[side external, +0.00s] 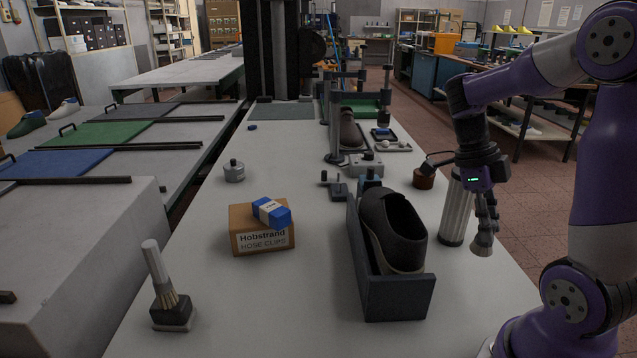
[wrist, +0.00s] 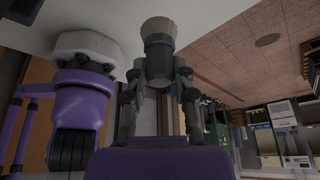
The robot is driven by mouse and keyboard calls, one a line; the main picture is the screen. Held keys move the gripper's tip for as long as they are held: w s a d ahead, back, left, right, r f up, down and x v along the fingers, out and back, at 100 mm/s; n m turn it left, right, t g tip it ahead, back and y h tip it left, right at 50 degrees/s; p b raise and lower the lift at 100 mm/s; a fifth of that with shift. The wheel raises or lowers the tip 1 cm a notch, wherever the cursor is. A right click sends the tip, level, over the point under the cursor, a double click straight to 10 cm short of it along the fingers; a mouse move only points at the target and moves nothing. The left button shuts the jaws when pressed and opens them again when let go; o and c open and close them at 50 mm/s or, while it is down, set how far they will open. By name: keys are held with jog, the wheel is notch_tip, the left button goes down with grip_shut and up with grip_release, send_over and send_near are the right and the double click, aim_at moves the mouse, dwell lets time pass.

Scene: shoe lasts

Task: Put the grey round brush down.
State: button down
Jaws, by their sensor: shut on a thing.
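My gripper (side external: 487,222) is shut on the grey round brush (side external: 482,245) near the right side of the white bench. The brush hangs below the fingertips with its pale end down. In the wrist view the brush (wrist: 158,58) sits between the two fingers, a dark grey body with a cream bristle end pointing away from the palm. I cannot tell from these frames whether the brush touches the bench; it appears a little above it.
A ribbed metal cylinder (side external: 457,210) stands just left of the brush. A dark open box (side external: 398,302) holds a brown shoe (side external: 392,228). A Hobstrand carton (side external: 262,240) carries a blue box (side external: 271,212). The front middle bench is clear.

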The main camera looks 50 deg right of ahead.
aim_at(473, 248)
notch_tip(473, 248, down, 8)
jog(key=shift+f, duration=0.15)
jog(key=shift+f, duration=0.15)
jog(key=c, duration=0.7)
grip_release()
jog(key=v, duration=0.8)
jog(key=shift+a, duration=0.1)
